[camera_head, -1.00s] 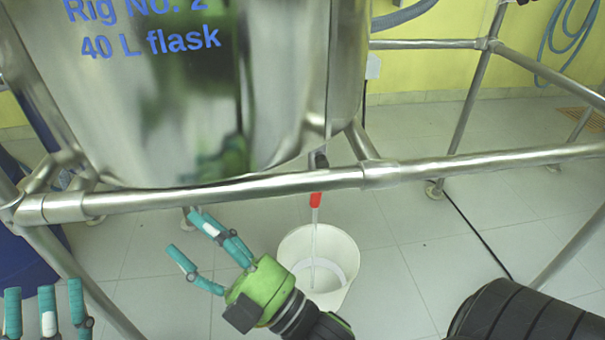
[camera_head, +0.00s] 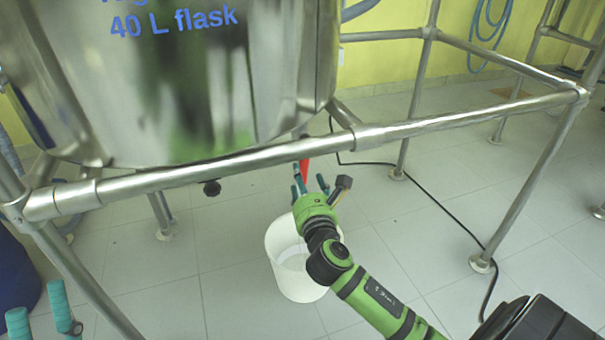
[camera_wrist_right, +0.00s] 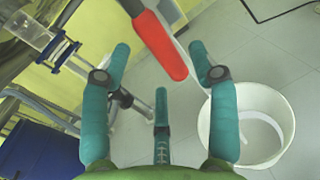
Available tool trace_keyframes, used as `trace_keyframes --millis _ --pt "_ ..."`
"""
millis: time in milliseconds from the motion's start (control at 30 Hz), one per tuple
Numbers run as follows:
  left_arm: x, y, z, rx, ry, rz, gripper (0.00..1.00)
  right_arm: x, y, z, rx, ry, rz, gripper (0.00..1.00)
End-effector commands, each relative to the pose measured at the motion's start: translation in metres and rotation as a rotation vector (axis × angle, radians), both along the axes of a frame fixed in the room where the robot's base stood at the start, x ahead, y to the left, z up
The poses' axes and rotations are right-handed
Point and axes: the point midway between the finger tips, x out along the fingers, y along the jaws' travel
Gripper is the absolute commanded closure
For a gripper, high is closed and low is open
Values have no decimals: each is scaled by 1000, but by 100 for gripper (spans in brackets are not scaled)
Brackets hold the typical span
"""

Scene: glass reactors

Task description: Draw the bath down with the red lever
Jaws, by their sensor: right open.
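The red lever (camera_head: 304,169) shows under the steel rail in the head view, below the bath (camera_head: 190,85) marked "40 L flask". In the right wrist view the red lever (camera_wrist_right: 160,46) reaches down from the top between the fingertips. My right gripper (camera_head: 310,184) is open, with its fingers around the lever's lower end and not closed on it. In the right wrist view my right gripper (camera_wrist_right: 160,70) shows its teal fingers spread. My left gripper (camera_head: 38,305) shows only as teal fingertips at the lower left edge; its opening cannot be judged.
A white bucket (camera_head: 296,280) stands on the tiled floor below the lever, partly behind my right arm. A steel frame rail (camera_head: 240,162) crosses in front of the bath. A dark knob (camera_head: 212,188) hangs under it. A blue drum (camera_head: 18,270) stands at the left.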

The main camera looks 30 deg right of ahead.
Motion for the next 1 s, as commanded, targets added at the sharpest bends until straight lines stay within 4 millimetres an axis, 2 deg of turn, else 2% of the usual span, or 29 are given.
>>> trace_keyframes --millis 100,300,633,667,700,767,800,1000 --pt "-3 5 -4 -24 -39 1 52 19 -8 -2 -1 -4 0 40" --pt "-8 11 -5 -53 -92 4 52 39 -16 -1 1 -2 1 40" --pt "-9 13 -4 -62 -106 4 52 44 -18 0 3 -1 3 40" --pt "-9 13 -4 -62 -106 4 52 44 -18 0 3 -1 3 44" --pt "-9 13 -4 -62 -106 4 52 44 -18 0 3 -1 3 60" --pt "-9 13 -4 -62 -106 4 52 44 -18 0 3 -1 3 84" --pt "-9 13 -4 -62 -106 4 52 44 -18 0 3 -1 3 100" --pt "-9 13 -4 -61 -105 4 52 44 -18 0 4 -2 2 100"
